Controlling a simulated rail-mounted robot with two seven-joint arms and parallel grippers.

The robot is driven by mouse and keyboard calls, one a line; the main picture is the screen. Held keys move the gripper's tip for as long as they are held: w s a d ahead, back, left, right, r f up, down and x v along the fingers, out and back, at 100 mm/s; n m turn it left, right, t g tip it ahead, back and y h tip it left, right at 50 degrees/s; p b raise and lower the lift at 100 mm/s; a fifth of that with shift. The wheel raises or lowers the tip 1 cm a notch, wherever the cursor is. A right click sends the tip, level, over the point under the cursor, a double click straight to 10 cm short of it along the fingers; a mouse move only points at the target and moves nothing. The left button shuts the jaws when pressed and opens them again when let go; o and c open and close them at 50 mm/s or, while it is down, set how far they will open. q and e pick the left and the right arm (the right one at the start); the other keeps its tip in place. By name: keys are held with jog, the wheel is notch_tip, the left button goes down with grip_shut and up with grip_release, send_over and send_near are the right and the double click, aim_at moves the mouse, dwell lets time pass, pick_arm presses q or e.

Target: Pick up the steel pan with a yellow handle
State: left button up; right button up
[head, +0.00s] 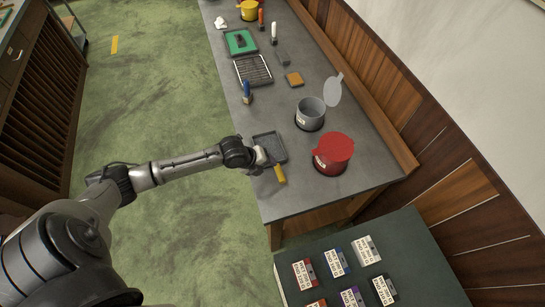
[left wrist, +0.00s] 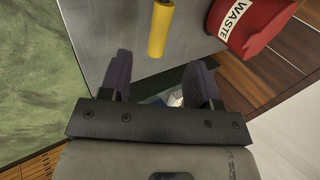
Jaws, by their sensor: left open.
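The steel pan (head: 270,143) is a shallow dark grey square pan lying on the grey workbench near its front-left edge. Its yellow handle (head: 280,174) points toward the near end of the bench. My left gripper (head: 267,158) is over the pan's near side, close to the handle, and hides part of the pan. In the left wrist view the yellow handle (left wrist: 160,28) shows beyond the open, empty fingers (left wrist: 160,78), not between them. The gap in height is hard to judge. My right gripper is out of view.
A red waste pot (head: 333,152) stands right of the pan; its label shows in the left wrist view (left wrist: 260,22). A grey pot (head: 310,114) with its lid raised stands behind. A blue-handled tool (head: 247,92) is farther left. A dark green table (head: 370,250) holds several labelled boxes.

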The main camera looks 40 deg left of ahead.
aim_at(278, 171)
pick_arm(q)
jog(key=shift+x, duration=4.9)
jog(key=shift+d, duration=0.1)
jog(key=c, duration=1)
jog(key=shift+r, duration=0.1)
grip_shut()
